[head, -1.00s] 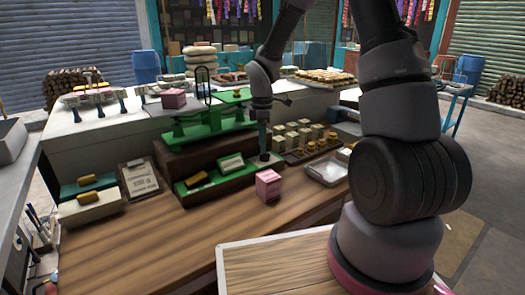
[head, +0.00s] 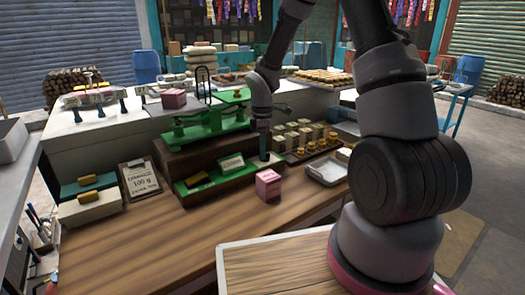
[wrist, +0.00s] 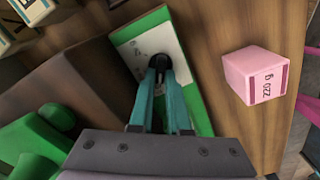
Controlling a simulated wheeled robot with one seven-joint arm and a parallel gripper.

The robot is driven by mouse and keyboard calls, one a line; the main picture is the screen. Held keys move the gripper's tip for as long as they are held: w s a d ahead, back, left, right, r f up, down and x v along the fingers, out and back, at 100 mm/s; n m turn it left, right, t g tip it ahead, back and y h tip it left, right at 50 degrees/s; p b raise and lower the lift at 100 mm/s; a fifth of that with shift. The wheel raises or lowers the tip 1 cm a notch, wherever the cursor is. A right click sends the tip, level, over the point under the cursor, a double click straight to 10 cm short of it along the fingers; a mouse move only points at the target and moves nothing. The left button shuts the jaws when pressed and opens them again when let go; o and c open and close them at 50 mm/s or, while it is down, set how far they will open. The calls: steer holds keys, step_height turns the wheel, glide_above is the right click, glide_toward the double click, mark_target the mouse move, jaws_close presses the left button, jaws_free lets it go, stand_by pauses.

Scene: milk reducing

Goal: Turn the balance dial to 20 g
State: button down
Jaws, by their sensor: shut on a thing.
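The balance is green on a dark brown wooden base; its green beam part (head: 205,128) stands above the base in the head view. At the right end of the green front panel is a pale dial plate (wrist: 136,36) with a dark round knob (wrist: 157,62). My gripper (wrist: 160,76) points down with its teal fingers shut on the knob; in the head view my gripper (head: 264,153) is at the same spot. The fingers hide much of the knob, and the dial's marks are too small to read.
A pink box (head: 268,184) marked 220 g stands on the counter (head: 190,225) just in front of the dial; the box also shows in the wrist view (wrist: 252,74). A clipboard (head: 140,178) reading 100 g leans at left. Several small blocks and brass weights sit behind right.

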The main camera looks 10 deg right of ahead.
steer(key=shift+m, duration=0.3)
steer(key=m, duration=0.3)
steer(key=shift+w, duration=0.1)
steer(key=m, duration=0.3)
steer(key=shift+w+d+m, duration=0.1)
steer(key=shift+m, duration=0.2)
steer(key=m, duration=0.3)
steer(key=shift+w+d+m, duration=0.1)
steer(key=shift+m, duration=0.2)
steer(key=m, duration=0.3)
steer(key=shift+d+m, duration=0.15)
steer(key=shift+m, duration=0.15)
steer(key=m, duration=0.4)
steer(key=shift+d, duration=0.15)
steer(key=m, duration=0.5)
steer(key=shift+d, duration=0.15)
steer(key=shift+m, duration=0.3)
